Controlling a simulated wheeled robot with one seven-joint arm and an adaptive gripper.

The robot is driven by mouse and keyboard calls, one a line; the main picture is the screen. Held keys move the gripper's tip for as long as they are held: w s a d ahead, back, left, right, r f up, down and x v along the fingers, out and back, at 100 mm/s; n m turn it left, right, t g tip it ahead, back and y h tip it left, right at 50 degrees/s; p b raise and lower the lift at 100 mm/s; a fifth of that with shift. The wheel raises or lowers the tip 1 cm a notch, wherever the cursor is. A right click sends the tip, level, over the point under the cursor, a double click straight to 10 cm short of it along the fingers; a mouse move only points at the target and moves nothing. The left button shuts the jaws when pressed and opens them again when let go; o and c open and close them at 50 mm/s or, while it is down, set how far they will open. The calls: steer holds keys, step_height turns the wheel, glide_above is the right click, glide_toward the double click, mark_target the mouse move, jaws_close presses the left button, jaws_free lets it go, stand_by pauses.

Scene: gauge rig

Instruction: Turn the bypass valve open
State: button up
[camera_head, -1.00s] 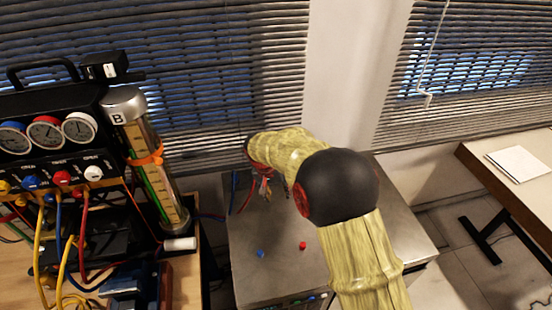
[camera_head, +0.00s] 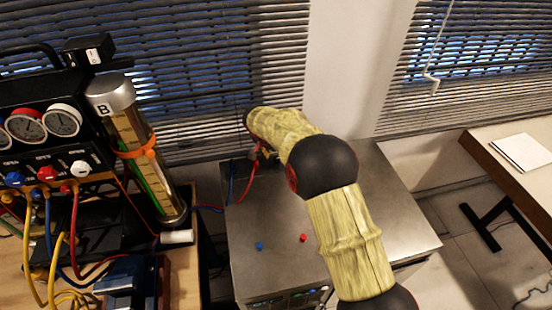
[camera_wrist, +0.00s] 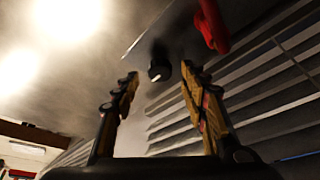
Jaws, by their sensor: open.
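A dark round knob (camera_wrist: 159,68) with a pale mark shows in the wrist view, below the edge of a grey metal plate. I cannot tell for certain that it is the bypass valve. My gripper (camera_wrist: 161,75) is open, with one finger to each side of the knob in the picture. No contact with it shows, and the gap in depth is unclear. In the head view my gripper is mostly hidden behind my arm, over the far left of the metal cabinet (camera_head: 290,205). The knob cannot be made out there.
A red part (camera_wrist: 211,24) hangs close to the right finger in the wrist view. Blinds (camera_wrist: 240,90) are behind. In the head view, red and blue hoses (camera_head: 243,188) run beside my gripper. A gauge panel (camera_head: 45,155) and tall cylinder B (camera_head: 137,150) stand left.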

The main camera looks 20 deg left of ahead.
steer(key=shift+x, duration=0.95)
steer(key=shift+c, duration=1.2)
jaws_close()
